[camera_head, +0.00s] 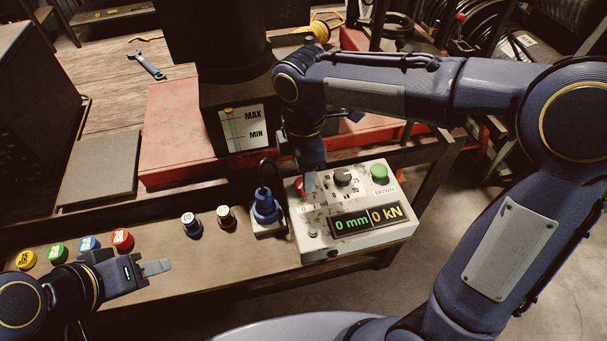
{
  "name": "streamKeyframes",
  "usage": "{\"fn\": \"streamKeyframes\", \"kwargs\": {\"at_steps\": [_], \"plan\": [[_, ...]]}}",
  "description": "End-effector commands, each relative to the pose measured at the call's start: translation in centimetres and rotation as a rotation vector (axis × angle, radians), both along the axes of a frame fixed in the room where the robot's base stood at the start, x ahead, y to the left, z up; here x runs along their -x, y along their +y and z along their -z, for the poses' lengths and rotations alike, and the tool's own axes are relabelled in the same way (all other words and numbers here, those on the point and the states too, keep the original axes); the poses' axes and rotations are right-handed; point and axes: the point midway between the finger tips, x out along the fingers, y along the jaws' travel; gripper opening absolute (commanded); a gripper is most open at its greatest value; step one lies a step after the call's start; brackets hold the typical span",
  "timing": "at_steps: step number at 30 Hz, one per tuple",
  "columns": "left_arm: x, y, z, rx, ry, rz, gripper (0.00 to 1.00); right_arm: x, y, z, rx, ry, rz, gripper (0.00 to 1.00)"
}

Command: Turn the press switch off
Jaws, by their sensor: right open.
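The press control box (315,245) is a worn white box on the bench, right of centre. Its display (368,218) reads "0 mm" and "0 kN". A green button (379,173) marked "DOWN" and a black knob (342,177) are on its top face. A red control (299,186), which looks like the switch, is at the left of the face, partly hidden by my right gripper. My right gripper (310,182) points down at it and is open; I cannot tell whether it touches. My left gripper (158,268) is over the bench front at left, apparently empty; its opening is unclear.
A blue plug (265,208) with a black cable stands just left of the box. Two small capped pieces (191,224) and several coloured caps (122,239) line the bench. The dark press (225,85) on its red base (180,145) rises behind. A wrench (147,65) lies behind.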

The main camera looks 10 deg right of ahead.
Motion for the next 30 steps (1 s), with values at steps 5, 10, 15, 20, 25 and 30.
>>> {"fn": "streamKeyframes", "kwargs": {"at_steps": [5,10,15,20,25,30], "plan": [[0.0,0.0,-0.1,0.0,0.0,0.0,0.36,0.0,0.0,-2.9,-0.002,-0.002,0.0,0.55],[0.0,0.0,-0.1,0.0,0.0,0.0,0.36,0.0,0.0,-4.1,-0.001,0.0,-0.001,0.55],[0.0,0.0,-0.1,0.0,0.0,0.0,0.36,0.0,0.0,-4.3,0.0,0.001,-0.001,0.55],[0.0,0.0,-0.1,0.0,0.0,0.0,0.36,0.0,0.0,-4.2,0.0,0.001,-0.001,0.55],[0.0,0.0,-0.1,0.0,0.0,0.0,0.36,0.0,-0.1,-4.2,-0.001,0.0,0.002,0.55],[0.0,0.0,-0.1,0.0,0.0,0.0,0.36,1.3,-2.5,-4.8,-0.04,-0.023,0.151,0.55]]}}
